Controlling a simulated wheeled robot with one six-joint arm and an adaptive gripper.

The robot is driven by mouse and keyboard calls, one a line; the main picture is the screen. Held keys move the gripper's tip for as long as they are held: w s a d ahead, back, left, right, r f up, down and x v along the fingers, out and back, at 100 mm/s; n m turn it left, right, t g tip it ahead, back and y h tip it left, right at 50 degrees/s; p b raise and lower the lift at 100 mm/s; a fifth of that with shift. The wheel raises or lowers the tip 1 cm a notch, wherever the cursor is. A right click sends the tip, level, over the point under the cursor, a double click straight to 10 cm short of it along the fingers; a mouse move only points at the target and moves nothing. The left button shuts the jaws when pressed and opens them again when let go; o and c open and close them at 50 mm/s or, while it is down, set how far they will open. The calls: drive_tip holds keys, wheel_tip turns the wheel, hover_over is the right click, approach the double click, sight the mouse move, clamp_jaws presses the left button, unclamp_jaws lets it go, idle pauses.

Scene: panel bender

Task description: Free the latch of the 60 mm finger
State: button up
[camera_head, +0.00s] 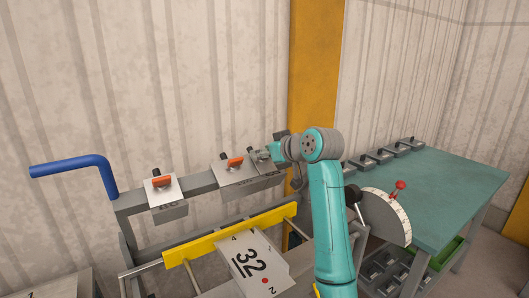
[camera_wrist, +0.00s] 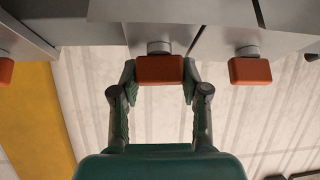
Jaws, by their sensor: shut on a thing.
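In the wrist view my gripper (camera_wrist: 160,84) has its two fingers closed against the sides of an orange latch (camera_wrist: 160,69). The latch sits on a round grey stub under a wide grey bending finger (camera_wrist: 143,12). A second orange latch (camera_wrist: 250,71) is to the right, apart from my gripper. Part of another orange latch (camera_wrist: 5,71) shows at the left edge. In the head view my arm hides the held latch and my fingertips. Two fingers with orange latches, the left one (camera_head: 163,182) and another (camera_head: 235,161), show on the beam. I cannot read a 60 mark on the held finger.
A blue handle (camera_head: 75,165) sticks out at left. A dial with a red knob (camera_head: 399,185) and a green table (camera_head: 455,180) are right of my arm.

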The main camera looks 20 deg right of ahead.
drive_tip(key=n+g+y, duration=0.1)
drive_tip(key=n, duration=0.1)
drive_tip(key=n+y, duration=0.1)
drive_tip(key=n, duration=0.2)
drive_tip(key=shift+g, duration=0.4)
drive_tip(key=n+g+y, duration=0.1)
drive_tip(key=n, duration=0.1)
drive_tip(key=n+g+y, duration=0.1)
drive_tip(key=n, duration=0.2)
drive_tip(key=shift+s+a+g, duration=0.1)
drive_tip(key=shift+g, duration=0.3)
drive_tip(key=n+g, duration=0.1)
drive_tip(key=n, duration=0.1)
drive_tip(key=n+g, duration=0.1)
drive_tip(key=n, duration=0.2)
drive_tip(key=shift+f+g, duration=0.1)
drive_tip(key=shift+g, duration=0.3)
drive_tip(key=shift+s+n+g, duration=0.15)
drive_tip(key=shift+n+g, duration=0.85)
drive_tip(key=shift+n, duration=0.7)
drive_tip(key=o, duration=1.2)
drive_tip(key=shift+f, duration=0.1)
drive_tip(key=shift+c, duration=0.2)
